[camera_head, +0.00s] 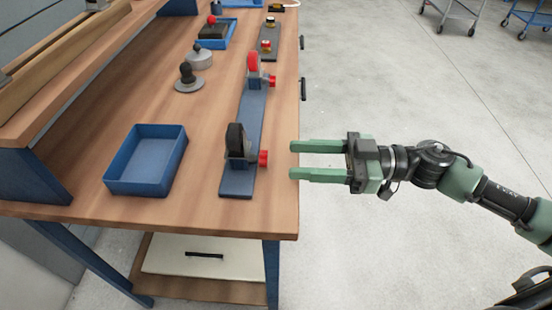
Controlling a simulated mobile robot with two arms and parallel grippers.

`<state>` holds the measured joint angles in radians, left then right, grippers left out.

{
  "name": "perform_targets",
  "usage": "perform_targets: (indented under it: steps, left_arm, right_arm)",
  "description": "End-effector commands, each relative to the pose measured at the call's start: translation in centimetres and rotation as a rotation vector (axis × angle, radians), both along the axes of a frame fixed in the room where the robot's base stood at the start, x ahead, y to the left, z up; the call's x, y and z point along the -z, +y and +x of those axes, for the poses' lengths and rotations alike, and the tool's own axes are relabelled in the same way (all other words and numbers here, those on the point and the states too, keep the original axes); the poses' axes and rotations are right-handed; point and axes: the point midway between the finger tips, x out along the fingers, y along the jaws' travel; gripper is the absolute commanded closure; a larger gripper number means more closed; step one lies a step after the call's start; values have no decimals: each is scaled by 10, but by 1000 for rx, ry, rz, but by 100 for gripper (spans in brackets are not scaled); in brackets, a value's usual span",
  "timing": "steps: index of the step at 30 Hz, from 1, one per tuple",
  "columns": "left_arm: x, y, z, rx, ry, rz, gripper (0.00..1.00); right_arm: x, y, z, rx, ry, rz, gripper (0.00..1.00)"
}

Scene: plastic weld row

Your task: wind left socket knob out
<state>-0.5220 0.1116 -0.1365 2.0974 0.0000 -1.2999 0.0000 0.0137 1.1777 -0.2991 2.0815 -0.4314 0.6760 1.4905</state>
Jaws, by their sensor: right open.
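A dark blue-grey bar (249,115) lies along the right side of the wooden bench and bears two sockets. The near socket holds an upright black disc (236,139) and has a red knob (263,158) on its right side. The far socket holds a red disc (253,63) and has a smaller-looking red knob (272,80). The picture does not tell which socket is the left one. My right gripper (294,160) is open and empty, its green fingers pointing left at the near knob, a short gap away from it. My left gripper is not in view.
The wooden bench (212,205) has a blue tray (148,188) at its near left. Grey round pieces with dark knobs (187,76) stand further back. A second blue tray (229,40) and another plate with small parts (268,42) lie beyond.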

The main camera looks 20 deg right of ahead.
Motion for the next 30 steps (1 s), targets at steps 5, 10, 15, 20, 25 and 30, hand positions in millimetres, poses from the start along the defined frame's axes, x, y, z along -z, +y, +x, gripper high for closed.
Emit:
perform_targets:
  steps: [5,10,15,20,25,30]
  left_arm:
    - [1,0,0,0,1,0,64]
    - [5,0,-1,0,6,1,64]
    - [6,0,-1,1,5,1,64]
    - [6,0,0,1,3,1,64]
    - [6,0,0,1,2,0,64]
    - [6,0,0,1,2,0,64]
  right_arm:
    - [-2,24,8,-1,-6,3,52]
    - [-1,41,14,1,-4,2,52]
    - [0,47,15,0,-2,0,52]
    - [0,48,16,1,-1,0,52]
    - [0,47,16,1,-1,0,77]
    - [0,47,16,1,-1,0,100]
